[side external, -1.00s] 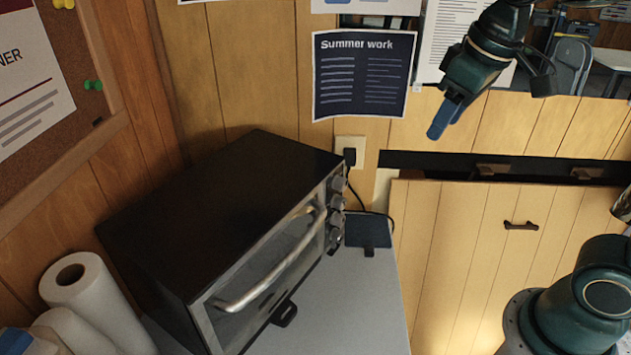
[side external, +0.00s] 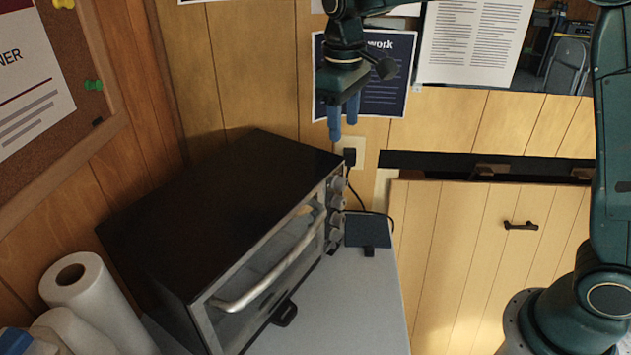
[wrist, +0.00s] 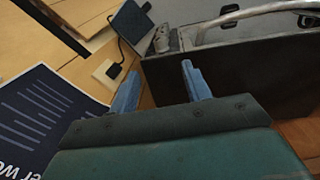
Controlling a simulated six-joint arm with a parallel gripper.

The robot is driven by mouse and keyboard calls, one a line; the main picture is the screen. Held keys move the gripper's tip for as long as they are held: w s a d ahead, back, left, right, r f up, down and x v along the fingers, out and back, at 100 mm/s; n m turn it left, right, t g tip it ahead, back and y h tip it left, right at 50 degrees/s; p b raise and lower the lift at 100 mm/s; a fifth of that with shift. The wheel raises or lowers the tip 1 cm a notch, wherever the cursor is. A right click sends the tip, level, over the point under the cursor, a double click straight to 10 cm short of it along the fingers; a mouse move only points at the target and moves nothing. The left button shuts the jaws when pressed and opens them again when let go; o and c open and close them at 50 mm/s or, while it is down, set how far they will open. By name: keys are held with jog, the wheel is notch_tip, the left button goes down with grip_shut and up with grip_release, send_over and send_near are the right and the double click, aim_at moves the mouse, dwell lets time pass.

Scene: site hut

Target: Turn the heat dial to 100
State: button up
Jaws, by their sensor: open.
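The toaster oven (side external: 225,205) is a black box with a glass door and a silver handle, standing on a grey top. Its several grey knobs (side external: 337,208) run in a column along the right of its front; which one is the heat dial, and its setting, I cannot tell. My gripper (side external: 342,132) is open and empty, pointing down, above and behind the oven's far right corner, apart from the knobs. In the wrist view its blue fingers (wrist: 157,85) are spread, with the knobs (wrist: 162,38) partly visible beyond them and the oven's black top (wrist: 235,70) on the right.
A wall outlet (side external: 350,150) with a black plug and cord is just below my gripper. Paper rolls (side external: 95,295) stand at the left. A dark poster (side external: 390,85) hangs behind the gripper.

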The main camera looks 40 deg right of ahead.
aim_at(342, 179)
jog(key=shift+w+f, duration=0.1)
jog(key=shift+w, duration=0.05)
jog(key=shift+f, duration=0.1)
jog(key=f, duration=0.9)
jog(key=d+f, duration=0.1)
jog(key=f, duration=0.3)
jog(key=shift+w+f, duration=0.15)
jog(key=shift+f, duration=0.1)
jog(key=c, duration=1)
